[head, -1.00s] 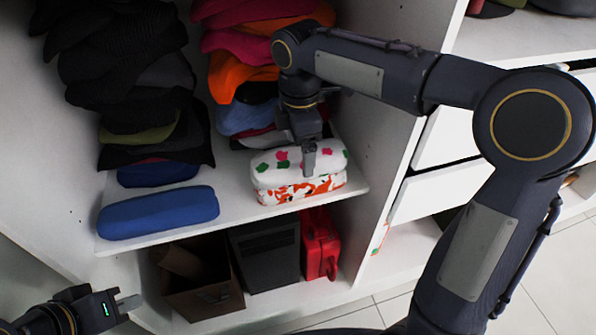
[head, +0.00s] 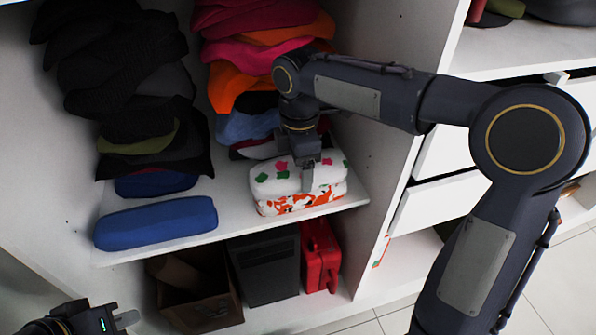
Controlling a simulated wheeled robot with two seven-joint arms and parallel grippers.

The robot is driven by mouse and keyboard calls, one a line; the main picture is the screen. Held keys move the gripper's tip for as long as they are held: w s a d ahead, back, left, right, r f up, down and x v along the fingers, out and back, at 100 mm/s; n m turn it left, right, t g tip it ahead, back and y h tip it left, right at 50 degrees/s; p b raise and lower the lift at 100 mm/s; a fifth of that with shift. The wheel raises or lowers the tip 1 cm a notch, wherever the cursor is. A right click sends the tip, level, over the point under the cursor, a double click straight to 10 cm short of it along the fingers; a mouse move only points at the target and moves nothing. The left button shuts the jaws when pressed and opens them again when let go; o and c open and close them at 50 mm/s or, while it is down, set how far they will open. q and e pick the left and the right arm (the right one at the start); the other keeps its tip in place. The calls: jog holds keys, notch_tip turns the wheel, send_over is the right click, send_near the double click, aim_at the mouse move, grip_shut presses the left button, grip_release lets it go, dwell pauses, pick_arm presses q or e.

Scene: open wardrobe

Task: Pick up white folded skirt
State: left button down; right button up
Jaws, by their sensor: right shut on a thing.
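The white folded skirt (head: 272,181), with pink and green patches, lies on the wardrobe's middle shelf. It rests on a folded white and orange garment (head: 275,207). My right gripper (head: 307,187) comes down from above and is shut on the front of the skirt, right of its middle. The fingers cover part of the skirt. How deep the fingers reach cannot be seen. My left gripper (head: 124,316) is at the bottom left corner, away from the shelf, and appears open and empty.
A blue folded garment (head: 155,222) lies to the left on the shelf. Tall stacks of dark clothes (head: 125,75) and coloured clothes (head: 240,85) stand behind. A wardrobe divider (head: 385,160) is close on the right. A brown box (head: 205,305) and red case (head: 320,255) sit below.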

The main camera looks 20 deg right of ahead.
jog(key=shift+o, duration=0.7)
jog(key=shift+c, duration=0.7)
notch_tip(320, 180, up, 7)
jog(key=p, duration=0.7)
jog(key=shift+p, duration=0.3)
